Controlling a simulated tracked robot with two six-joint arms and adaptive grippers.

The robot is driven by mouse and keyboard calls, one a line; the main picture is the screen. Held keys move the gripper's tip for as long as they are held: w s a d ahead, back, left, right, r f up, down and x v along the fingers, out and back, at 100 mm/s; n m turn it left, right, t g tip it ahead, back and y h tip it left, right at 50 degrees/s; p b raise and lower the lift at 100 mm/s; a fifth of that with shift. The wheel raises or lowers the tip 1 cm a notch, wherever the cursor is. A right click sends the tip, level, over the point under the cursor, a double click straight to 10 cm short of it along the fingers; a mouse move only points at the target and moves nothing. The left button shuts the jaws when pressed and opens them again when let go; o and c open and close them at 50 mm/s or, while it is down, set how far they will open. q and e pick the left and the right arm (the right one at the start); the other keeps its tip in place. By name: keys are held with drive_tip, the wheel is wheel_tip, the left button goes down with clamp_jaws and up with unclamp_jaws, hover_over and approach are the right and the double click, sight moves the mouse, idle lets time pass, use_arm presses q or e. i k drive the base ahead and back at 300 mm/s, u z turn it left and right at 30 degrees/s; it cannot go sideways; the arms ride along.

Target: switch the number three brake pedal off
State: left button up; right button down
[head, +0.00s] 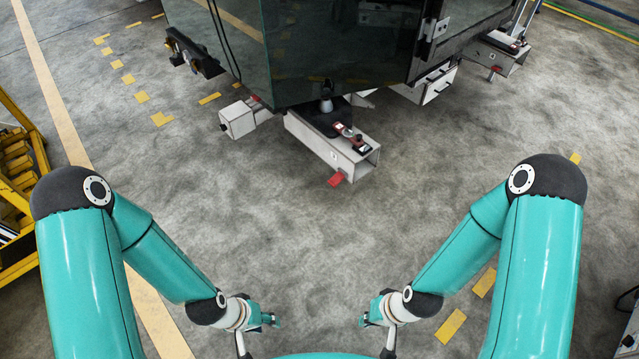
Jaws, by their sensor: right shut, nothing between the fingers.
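A red brake pedal (336,180) sticks out low from the near end of the white trolley leg (318,143) in the middle of the head view. A second small red pedal (255,98) shows by the white leg at the left, partly hidden. A third red pedal (493,72) hangs under the leg at the far right. I cannot read any numbers, so I cannot tell which is number three. My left gripper (270,319) is low in the view, far from the pedals, its fingers too small to judge. My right gripper (365,319) is shut and empty, facing it.
The dark glass cab (340,45) stands over the white legs. A yellow rack (18,165) stands at the left edge. The grey floor (300,240) between my arms and the trolley is clear, with yellow markings at the left and lower right.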

sight(337, 178)
drive_tip(key=u, duration=0.4)
drive_tip(key=i, duration=1.3)
drive_tip(key=z, duration=0.35)
